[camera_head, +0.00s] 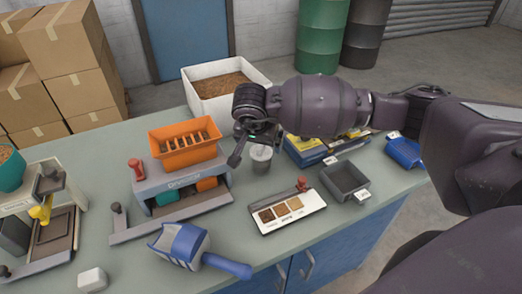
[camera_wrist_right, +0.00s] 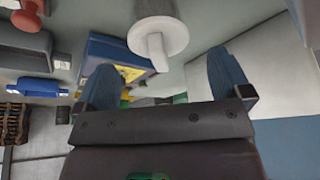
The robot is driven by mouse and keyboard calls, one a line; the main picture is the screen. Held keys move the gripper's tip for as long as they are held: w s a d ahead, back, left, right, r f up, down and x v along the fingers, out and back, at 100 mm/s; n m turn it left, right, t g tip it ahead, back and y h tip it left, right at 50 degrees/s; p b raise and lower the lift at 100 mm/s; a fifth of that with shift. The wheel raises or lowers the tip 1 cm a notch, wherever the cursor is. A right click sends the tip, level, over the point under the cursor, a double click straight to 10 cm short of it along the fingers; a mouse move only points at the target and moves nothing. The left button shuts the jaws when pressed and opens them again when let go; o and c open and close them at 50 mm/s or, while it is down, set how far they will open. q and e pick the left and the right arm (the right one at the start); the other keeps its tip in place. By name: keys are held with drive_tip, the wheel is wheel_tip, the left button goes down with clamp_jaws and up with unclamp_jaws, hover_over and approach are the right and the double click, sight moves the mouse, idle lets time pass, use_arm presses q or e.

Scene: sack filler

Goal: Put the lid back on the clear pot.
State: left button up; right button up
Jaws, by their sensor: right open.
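The clear pot (camera_head: 261,165) stands on the table right of the orange-topped machine and looks greyish. A pale round lid (camera_head: 261,151) appears to sit on its top. In the right wrist view the white lid (camera_wrist_right: 172,37) shows with an upright knob, in front of the pot (camera_wrist_right: 153,7). I cannot tell whether it is fully seated. My right gripper (camera_head: 254,142) is just above and beside the pot. Its two blue-grey fingers are apart in the right wrist view (camera_wrist_right: 165,85), with nothing between them. The lid lies beyond the fingertips. My left gripper is not in view.
The orange-hopper machine (camera_head: 185,155) stands left of the pot, a white bin (camera_head: 220,73) behind it. A blue scoop (camera_head: 185,244), a sample tray (camera_head: 287,211) and a grey bin (camera_head: 345,182) are in front. Blue and yellow boxes (camera_head: 309,153) lie close right.

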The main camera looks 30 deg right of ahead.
drive_tip(key=shift+x, duration=1.2)
drive_tip(key=c, duration=1.1)
drive_tip(key=shift+o, duration=0.2)
wheel_tip(320, 180, up, 20)
